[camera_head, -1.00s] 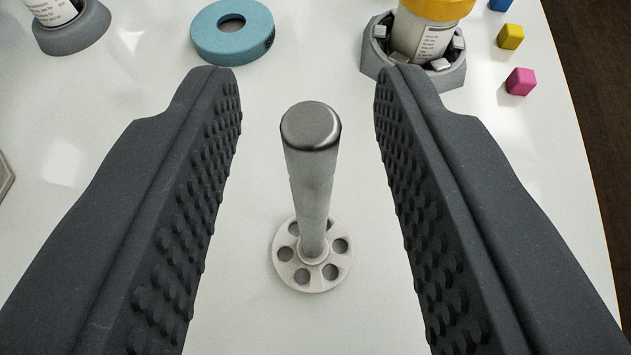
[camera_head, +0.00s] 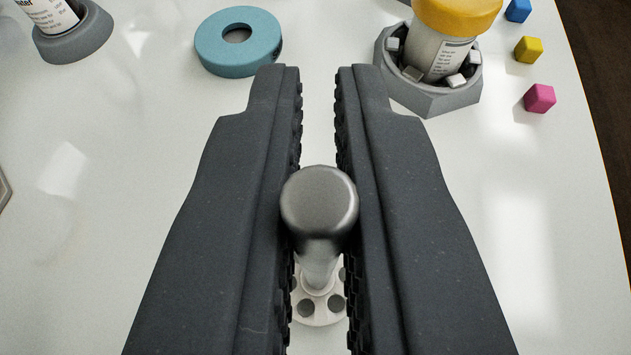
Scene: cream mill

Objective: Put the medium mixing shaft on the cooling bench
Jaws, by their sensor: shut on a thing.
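The mixing shaft (camera_head: 320,203) is a grey metal rod with a rounded top and a pale round foot with holes, standing upright in the middle of the view. My gripper (camera_head: 318,75) is shut on the shaft, with one dark studded finger on each side of the rod just below its top. The fingers hide part of the rod and the sides of the foot. The foot looks to be at the white table top (camera_head: 110,230), but I cannot tell whether it touches. I cannot make out a cooling bench in this view.
A teal ring (camera_head: 215,57) lies beyond the left fingertip. A yellow-capped jar (camera_head: 438,45) stands in a grey hexagonal holder (camera_head: 445,98) at upper right. Another jar (camera_head: 50,12) sits in a grey base (camera_head: 80,38) at upper left.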

